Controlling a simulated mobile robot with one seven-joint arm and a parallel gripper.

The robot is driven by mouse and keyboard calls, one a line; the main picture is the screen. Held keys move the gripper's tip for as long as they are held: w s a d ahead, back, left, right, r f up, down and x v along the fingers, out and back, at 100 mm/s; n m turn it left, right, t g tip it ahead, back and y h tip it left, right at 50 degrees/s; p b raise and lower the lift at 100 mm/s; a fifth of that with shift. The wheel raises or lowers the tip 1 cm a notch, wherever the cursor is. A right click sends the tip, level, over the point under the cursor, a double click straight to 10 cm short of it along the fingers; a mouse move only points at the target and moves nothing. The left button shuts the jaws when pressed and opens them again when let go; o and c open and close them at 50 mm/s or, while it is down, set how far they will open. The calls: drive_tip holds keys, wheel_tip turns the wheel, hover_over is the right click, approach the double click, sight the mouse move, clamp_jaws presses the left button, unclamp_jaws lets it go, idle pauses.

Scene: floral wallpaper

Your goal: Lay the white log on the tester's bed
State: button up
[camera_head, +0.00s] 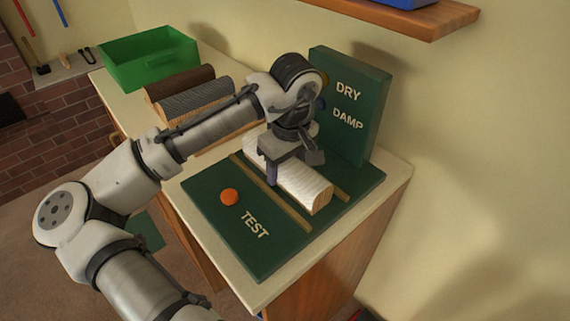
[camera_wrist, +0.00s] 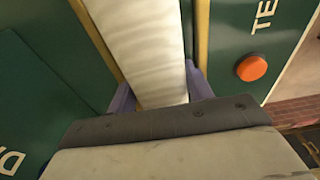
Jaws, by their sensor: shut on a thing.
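The white log (camera_head: 303,189) is between the two wooden rails of the green tester's bed (camera_head: 215,187), lying along them. It also shows in the wrist view (camera_wrist: 143,45), running up from between my fingers. My gripper (camera_head: 287,172) is over the log and shut on it, one finger on each side. Whether the log rests on the bed or is just above it, I cannot tell. The bed has an orange button (camera_head: 229,197) and the word TEST. The tester's upright panel (camera_head: 350,105), marked DRY and DAMP, stands behind the bed; my arm partly covers its lamps.
A dark brown log (camera_head: 180,82) and a grey log (camera_head: 196,97) lie on the counter left of the tester, partly behind my arm. A green bin (camera_head: 148,57) stands at the far left end. A wooden shelf (camera_head: 410,17) juts from the wall above.

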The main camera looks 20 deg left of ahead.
sight(290, 161)
drive_tip(key=o, duration=1)
drive_tip(key=shift+f, duration=0.1)
drive_tip(key=shift+c, duration=0.2)
drive_tip(key=r, duration=0.8)
drive_tip(key=d+r, duration=0.1)
drive_tip(key=r, duration=0.3)
drive_tip(key=shift+s+d+r, duration=0.1)
drive_tip(key=shift+s+r, duration=0.05)
drive_tip(key=shift+s, duration=0.25)
